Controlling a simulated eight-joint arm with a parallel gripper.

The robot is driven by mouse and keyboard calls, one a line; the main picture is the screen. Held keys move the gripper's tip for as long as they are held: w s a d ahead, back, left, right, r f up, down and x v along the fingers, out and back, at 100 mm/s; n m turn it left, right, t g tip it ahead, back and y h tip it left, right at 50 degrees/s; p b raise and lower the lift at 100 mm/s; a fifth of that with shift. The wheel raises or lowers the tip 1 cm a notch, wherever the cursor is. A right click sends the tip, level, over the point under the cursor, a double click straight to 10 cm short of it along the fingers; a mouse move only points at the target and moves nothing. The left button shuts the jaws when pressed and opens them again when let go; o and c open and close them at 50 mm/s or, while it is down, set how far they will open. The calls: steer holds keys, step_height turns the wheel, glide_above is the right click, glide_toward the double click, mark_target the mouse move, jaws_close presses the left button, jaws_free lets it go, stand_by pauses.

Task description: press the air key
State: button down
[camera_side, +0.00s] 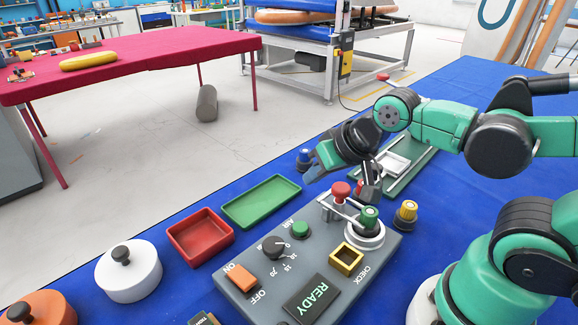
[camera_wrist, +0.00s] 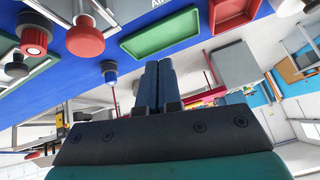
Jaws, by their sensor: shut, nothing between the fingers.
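The air key is a green round button (camera_side: 301,229) beside the AIR lettering on the grey control panel (camera_side: 225,288) in the side view. Nothing touches it. My gripper (camera_side: 312,170) is above and beyond the panel's far end, tilted, with its fingers pointing left and apart from the button. In the wrist view its two dark blue fingers (camera_wrist: 158,85) lie together with nothing between them. The green button is not visible in the wrist view; only part of some lettering shows at the top edge.
A red knob (camera_side: 341,190) and a green-capped part (camera_side: 369,214) stand near the button. The panel also has a black dial (camera_side: 274,247), an orange switch (camera_side: 241,277) and a READY display (camera_side: 312,297). Green (camera_side: 262,201) and red (camera_side: 201,237) trays lie left.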

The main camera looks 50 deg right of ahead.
steer(key=n, duration=0.1)
steer(key=d+r+n, duration=0.1)
steer(key=shift+s+n, duration=0.3)
step_height(320, 180, up, 5)
steer(key=g, duration=0.7)
glide_above(300, 226)
steer(key=shift+s+d+f, duration=0.1)
steer(key=shift+s, duration=0.15)
step_height(300, 226, down, 14)
steer(key=shift+w+f, duration=0.1)
steer(key=shift+w, duration=0.05)
stand_by(0.4)
